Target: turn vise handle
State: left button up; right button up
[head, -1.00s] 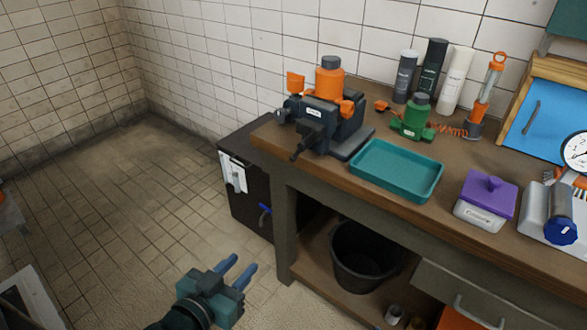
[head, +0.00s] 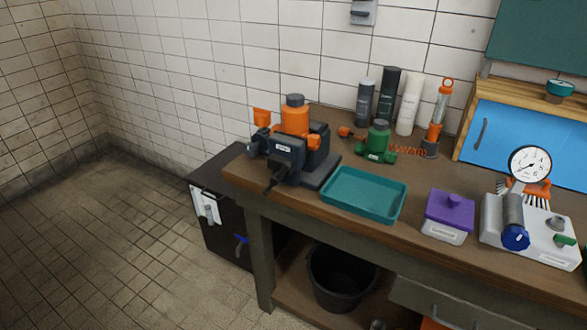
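The dark grey vise (head: 288,152) stands at the left end of the wooden workbench (head: 375,222). Its dark handle (head: 275,181) sticks out at the front, pointing down over the bench's left front edge. An orange bottle-like part with a grey cap (head: 295,118) stands at the vise, and I cannot tell whether it is clamped or behind the jaws. A small orange piece (head: 262,117) shows at its left. Neither of my grippers is in view.
A teal tray (head: 363,196) lies right of the vise, with a green pump-like part (head: 379,142) behind it. A purple-lidded box (head: 447,216) and a gauge unit (head: 530,228) stand further right. A black bucket (head: 340,280) is below. Floor at the left is clear.

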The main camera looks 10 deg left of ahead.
aim_at(278, 177)
jog(key=i+j+z, duration=0.65)
jog(key=j+z, duration=0.4)
jog(key=j, duration=0.15)
jog(key=j+z, duration=0.55)
jog(key=j, duration=0.25)
jog(key=k+j+z, duration=0.15)
jog(key=j+z, duration=0.15)
jog(key=k+j+z, duration=0.1)
jog(key=j+z, duration=0.15)
jog(key=j, duration=0.2)
jog(key=k+j+z, duration=0.15)
jog(key=j+z, duration=0.15)
jog(key=k+j+z, duration=0.25)
jog(key=i+j, duration=0.05)
jog(key=j, duration=0.05)
